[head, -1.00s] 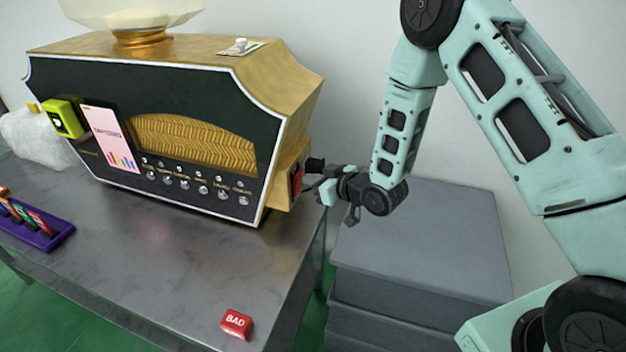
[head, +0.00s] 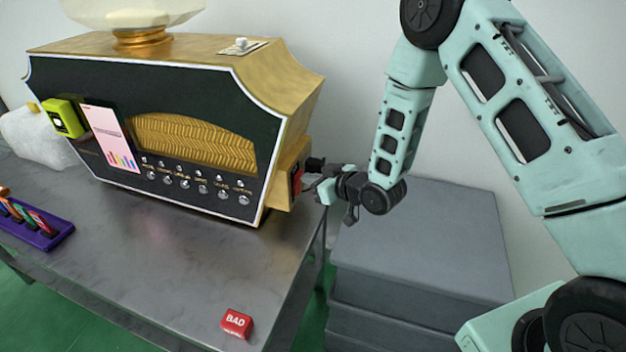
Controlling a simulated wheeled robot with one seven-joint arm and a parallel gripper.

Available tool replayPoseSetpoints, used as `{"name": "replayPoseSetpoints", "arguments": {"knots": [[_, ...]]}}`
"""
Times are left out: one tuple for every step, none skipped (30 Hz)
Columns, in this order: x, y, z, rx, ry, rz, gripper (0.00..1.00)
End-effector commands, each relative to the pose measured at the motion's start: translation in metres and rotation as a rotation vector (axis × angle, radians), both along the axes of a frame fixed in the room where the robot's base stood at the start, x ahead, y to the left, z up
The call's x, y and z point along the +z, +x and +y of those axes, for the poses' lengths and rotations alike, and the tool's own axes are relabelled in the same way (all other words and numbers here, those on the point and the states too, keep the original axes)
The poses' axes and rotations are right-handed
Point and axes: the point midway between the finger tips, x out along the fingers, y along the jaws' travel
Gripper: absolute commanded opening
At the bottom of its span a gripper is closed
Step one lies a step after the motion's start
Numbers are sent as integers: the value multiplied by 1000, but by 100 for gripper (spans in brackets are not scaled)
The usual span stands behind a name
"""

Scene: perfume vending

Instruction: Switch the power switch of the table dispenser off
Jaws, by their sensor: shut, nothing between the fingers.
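The table dispenser (head: 200,110), a black and gold machine, stands on the metal table. Its power switch (head: 297,182) is a small red rocker on a gold box at its right side, seen nearly edge-on. My gripper (head: 309,184) is shut and empty. Its tips are at the switch, just right of it; I cannot tell whether they touch it. Whether the rocker is on or off cannot be made out. A black plug or connector (head: 315,164) sticks out just above the gripper.
The metal table (head: 170,260) has bare room in front of the dispenser. A red BAD block (head: 236,323) lies near its front edge. A purple rack (head: 40,236) is at the left. A grey stepped block (head: 430,250) stands below my arm.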

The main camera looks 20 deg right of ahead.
Motion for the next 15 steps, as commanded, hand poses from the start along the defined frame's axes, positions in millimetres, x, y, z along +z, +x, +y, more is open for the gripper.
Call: {"name": "replayPoseSetpoints", "arguments": {"knots": [[-1,1,1,0,0,0,0],[-1,1,1,0,0,0,0],[-1,2,1,0,0,0,0],[-1,2,1,0,0,0,0],[-1,3,2,0,1,-1,0],[-2,3,2,0,1,-1,0],[-2,4,2,0,1,-1,0],[-2,4,3,0,1,-1,0],[-2,4,3,0,1,-1,0],[-3,5,3,0,0,0,0],[-3,5,3,0,0,0,0],[-3,6,4,0,0,0,0],[-3,6,4,0,0,0,0],[-4,7,4,0,0,0,0],[-4,7,5,0,0,0,0]]}}
